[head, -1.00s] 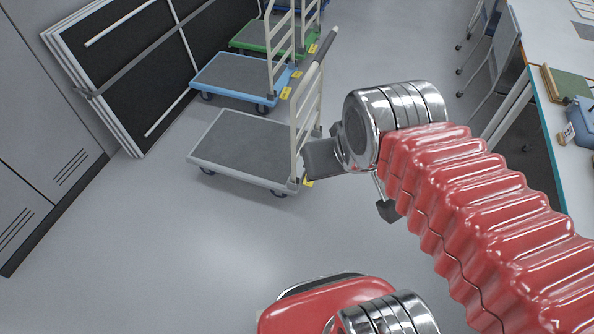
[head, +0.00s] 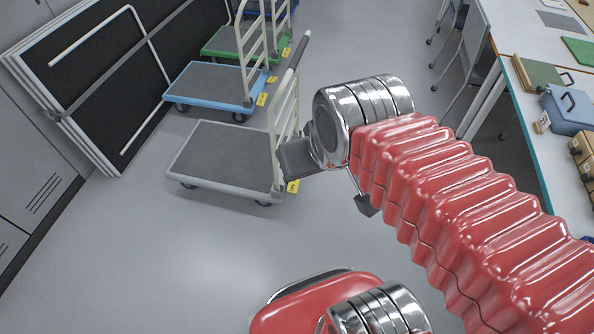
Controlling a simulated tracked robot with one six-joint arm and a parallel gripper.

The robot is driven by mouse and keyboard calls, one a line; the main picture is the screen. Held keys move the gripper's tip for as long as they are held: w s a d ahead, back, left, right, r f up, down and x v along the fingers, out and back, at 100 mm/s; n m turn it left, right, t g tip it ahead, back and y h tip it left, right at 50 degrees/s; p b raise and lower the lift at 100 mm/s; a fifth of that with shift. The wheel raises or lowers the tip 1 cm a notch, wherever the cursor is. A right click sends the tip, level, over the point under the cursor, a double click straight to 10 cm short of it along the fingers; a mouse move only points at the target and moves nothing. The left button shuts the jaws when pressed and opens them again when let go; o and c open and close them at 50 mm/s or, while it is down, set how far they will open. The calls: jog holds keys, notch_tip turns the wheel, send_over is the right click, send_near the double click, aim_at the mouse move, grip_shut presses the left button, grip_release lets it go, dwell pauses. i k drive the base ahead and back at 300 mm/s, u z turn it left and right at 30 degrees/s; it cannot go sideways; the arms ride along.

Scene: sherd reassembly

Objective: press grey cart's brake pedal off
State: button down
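The grey cart (head: 222,153) stands on the floor left of centre in the head view, with a flat grey deck, a pale upright handle frame (head: 285,122) at its right end and dark wheels. A yellow tag (head: 293,186) shows low at its handle end. I cannot make out the brake pedal; it may be hidden or too small. My gripper (head: 297,158) is at the end of my red arm, overlapping the cart's handle end in the picture. Its fingers are mostly hidden by the wrist, and I cannot tell whether it touches the cart.
A blue cart (head: 212,83) and a green cart (head: 228,43) stand behind the grey one. Black panels (head: 95,85) lean on the left by grey cabinets. A white table (head: 530,120) with a blue case (head: 570,112) and chairs are at right. The floor in front is clear.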

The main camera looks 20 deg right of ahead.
aim_at(292, 187)
jog(key=i, duration=0.85)
jog(key=u, duration=0.05)
